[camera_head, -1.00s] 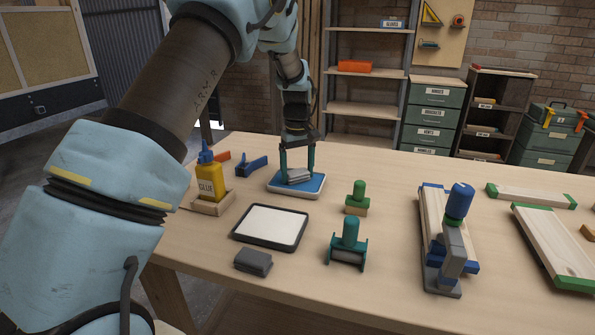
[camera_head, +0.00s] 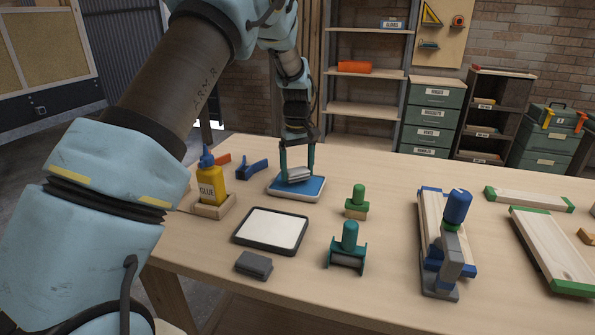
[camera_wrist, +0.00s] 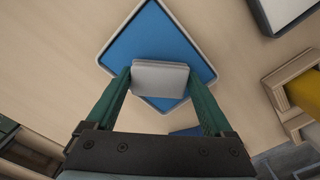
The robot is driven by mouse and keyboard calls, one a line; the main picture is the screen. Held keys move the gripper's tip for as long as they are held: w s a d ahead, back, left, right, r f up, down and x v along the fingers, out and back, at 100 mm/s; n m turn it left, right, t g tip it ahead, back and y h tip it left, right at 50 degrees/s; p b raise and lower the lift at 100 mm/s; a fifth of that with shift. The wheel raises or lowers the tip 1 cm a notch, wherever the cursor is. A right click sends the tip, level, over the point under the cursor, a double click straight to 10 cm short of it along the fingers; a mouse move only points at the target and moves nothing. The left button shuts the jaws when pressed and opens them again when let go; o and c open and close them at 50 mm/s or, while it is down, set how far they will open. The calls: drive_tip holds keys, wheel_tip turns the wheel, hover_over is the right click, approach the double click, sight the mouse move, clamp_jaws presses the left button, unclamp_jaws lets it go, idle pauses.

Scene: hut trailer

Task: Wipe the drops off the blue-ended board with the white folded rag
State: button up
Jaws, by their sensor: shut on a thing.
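My gripper (camera_head: 297,172) is shut on the white folded rag (camera_head: 298,174), which sits between the two green fingers. The wrist view also shows the rag (camera_wrist: 159,77) there. The rag is over the blue pad in a white-rimmed tray (camera_head: 313,194); whether it touches the pad is hard to tell. The blue-ended board (camera_head: 431,212) lies to the right on the bench, well apart from my gripper. A blue-and-grey clamp-like tool partly hides it. I cannot make out drops on the board at this size.
The blue-topped tool (camera_head: 457,208) stands at the board. Two green-ended boards (camera_head: 530,198) lie farther right. A glue bottle (camera_head: 211,184), a dark-rimmed white tray (camera_head: 270,228), a grey block (camera_head: 254,265), a green-handled roller (camera_head: 348,245) and a green-knobbed block (camera_head: 357,202) stand between.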

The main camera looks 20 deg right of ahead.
sight(297, 170)
drive_tip(key=shift+r+p, duration=1.65)
drive_tip(key=shift+r, duration=1)
drive_tip(key=shift+w, duration=0.1)
